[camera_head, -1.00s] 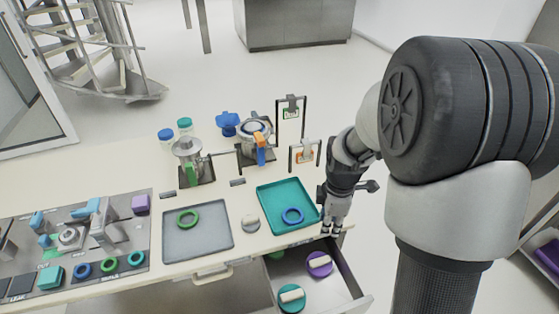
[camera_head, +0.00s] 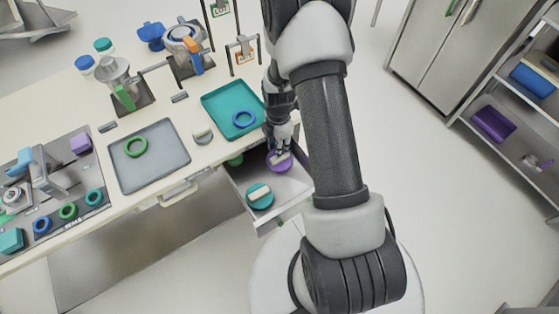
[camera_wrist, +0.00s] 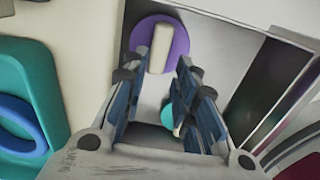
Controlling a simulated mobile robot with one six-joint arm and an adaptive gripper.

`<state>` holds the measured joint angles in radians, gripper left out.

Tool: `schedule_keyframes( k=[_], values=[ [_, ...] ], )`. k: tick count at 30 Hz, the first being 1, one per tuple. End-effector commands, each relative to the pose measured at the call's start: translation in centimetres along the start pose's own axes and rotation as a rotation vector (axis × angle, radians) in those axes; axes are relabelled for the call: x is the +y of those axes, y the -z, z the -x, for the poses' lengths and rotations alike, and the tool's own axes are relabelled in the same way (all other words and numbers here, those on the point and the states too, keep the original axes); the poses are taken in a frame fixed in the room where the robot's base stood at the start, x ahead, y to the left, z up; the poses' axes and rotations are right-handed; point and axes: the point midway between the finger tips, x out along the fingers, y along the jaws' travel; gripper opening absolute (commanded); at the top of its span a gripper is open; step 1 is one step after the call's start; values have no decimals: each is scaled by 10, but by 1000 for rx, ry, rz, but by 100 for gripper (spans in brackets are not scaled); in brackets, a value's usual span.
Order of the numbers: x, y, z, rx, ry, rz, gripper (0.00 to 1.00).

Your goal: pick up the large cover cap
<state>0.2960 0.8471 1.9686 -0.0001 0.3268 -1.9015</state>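A purple round cap (camera_head: 272,168) with a cream bar handle lies in the open drawer (camera_head: 236,193). In the wrist view the purple cap (camera_wrist: 142,36) is just beyond my fingertips, its handle upright in the picture. A teal round cap (camera_head: 250,200) with a similar handle lies nearer the drawer front; my fingers partly hide it in the wrist view (camera_wrist: 168,115). I cannot tell from size which is the large cover cap. My gripper (camera_head: 281,152) is over the purple cap. In the wrist view my gripper (camera_wrist: 157,70) is open and empty, its fingers on either side of the handle's line.
A green item (camera_head: 235,160) shows at the drawer's back edge. The drawer walls are close around my gripper.

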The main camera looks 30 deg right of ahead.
Motion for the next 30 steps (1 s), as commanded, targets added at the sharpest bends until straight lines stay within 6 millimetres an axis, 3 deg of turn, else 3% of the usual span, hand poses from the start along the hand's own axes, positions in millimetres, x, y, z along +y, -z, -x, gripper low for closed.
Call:
schedule_keyframes(
  k=[8, 17, 24, 30],
  values=[
    [1, -2, -17, 0, -1, -1, 27],
    [2, -5, -59, 1, -1, -1, 27],
    [2, -5, -59, 1, -2, 0, 27],
    [2, -5, -59, 1, -2, 0, 13]
  ],
)
